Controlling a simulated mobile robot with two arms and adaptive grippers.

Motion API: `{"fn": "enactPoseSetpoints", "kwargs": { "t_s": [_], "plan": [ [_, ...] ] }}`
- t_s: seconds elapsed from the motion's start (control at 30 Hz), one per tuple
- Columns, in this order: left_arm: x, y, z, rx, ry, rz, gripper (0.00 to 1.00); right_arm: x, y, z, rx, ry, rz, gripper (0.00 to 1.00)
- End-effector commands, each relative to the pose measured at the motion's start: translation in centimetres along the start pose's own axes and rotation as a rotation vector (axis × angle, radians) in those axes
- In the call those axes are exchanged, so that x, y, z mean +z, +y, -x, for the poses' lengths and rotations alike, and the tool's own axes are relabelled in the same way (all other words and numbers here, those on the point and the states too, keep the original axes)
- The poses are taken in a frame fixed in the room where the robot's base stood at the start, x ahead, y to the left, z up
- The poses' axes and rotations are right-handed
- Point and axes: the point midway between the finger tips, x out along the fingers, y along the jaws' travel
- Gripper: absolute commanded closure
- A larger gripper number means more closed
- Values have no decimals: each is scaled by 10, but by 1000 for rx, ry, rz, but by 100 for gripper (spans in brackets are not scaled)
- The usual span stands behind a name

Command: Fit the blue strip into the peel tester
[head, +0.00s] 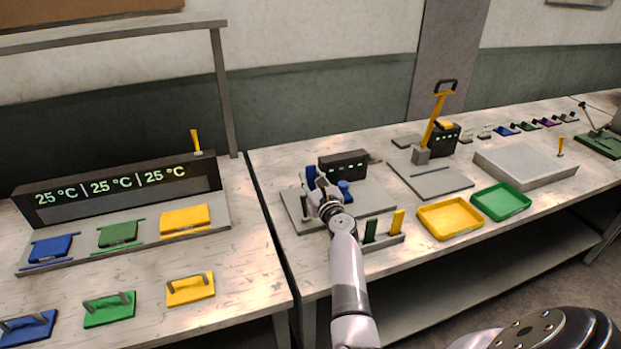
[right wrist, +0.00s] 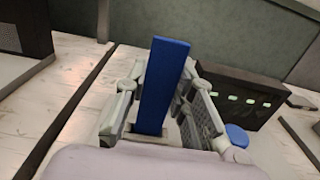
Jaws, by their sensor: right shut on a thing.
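The blue strip (head: 311,177) stands roughly upright in my right gripper (head: 322,192), over the left part of the peel tester's grey base (head: 372,199). In the right wrist view the strip (right wrist: 163,85) is between the two fingers of the right gripper (right wrist: 160,120), which is shut on it. The tester has a dark box with green lights (head: 343,164) at its back and a blue knob (head: 344,187); the box (right wrist: 240,97) is to the right in the wrist view. The strip's lower end is hidden, so I cannot tell whether it touches the tester. My left gripper is out of view.
A rack (head: 384,243) with a green strip (head: 370,230) and a yellow strip (head: 398,221) stands in front of the tester. A yellow tray (head: 450,234) and a green tray (head: 501,213) are to the right. A yellow-handled lever press (head: 433,125) stands behind them.

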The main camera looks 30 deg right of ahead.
Motion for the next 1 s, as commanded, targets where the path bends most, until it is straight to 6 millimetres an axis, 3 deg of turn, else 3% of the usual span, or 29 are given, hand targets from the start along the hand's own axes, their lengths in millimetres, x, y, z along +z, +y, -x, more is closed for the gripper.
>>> {"fn": "enactPoseSetpoints", "kwargs": {
  "t_s": [0.87, 0.9, 1.0],
  "plan": [
    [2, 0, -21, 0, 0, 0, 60, -24, 0, 0, 0, 1, 1, 99],
    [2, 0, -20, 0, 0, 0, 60, -23, 0, 0, 0, 1, 1, 75],
    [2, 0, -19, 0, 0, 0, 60, -24, 0, 0, 1, 3, 1, 68]
  ]
}}
